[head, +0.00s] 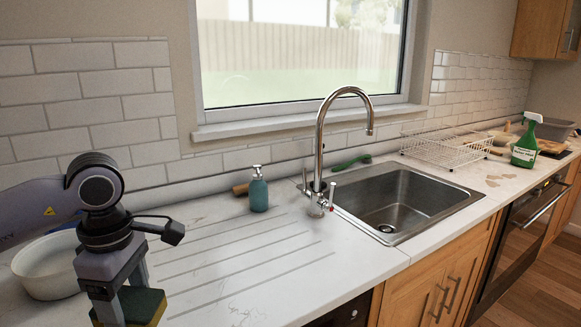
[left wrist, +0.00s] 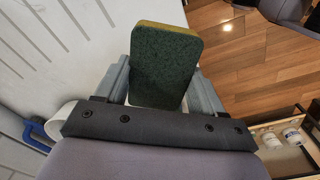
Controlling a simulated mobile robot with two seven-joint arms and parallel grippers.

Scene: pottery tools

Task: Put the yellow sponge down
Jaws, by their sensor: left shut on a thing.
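The yellow sponge (head: 158,308) has a dark green scouring face. It shows at the bottom left of the head view, and the green face (left wrist: 165,65) fills the middle of the left wrist view. My left gripper (head: 127,300) is shut on the sponge, with one finger on each side of it. The sponge is over the left part of the white counter (head: 240,265), near its front edge. I cannot tell whether it touches the counter. My right gripper is not in view.
A white bowl (head: 45,268) stands left, behind my left arm. A teal soap bottle (head: 259,190) and a chrome tap (head: 318,150) stand behind the clear ridged drainer. The steel sink (head: 395,205) is right, with a wire rack (head: 448,147) and green spray bottle (head: 525,145) beyond.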

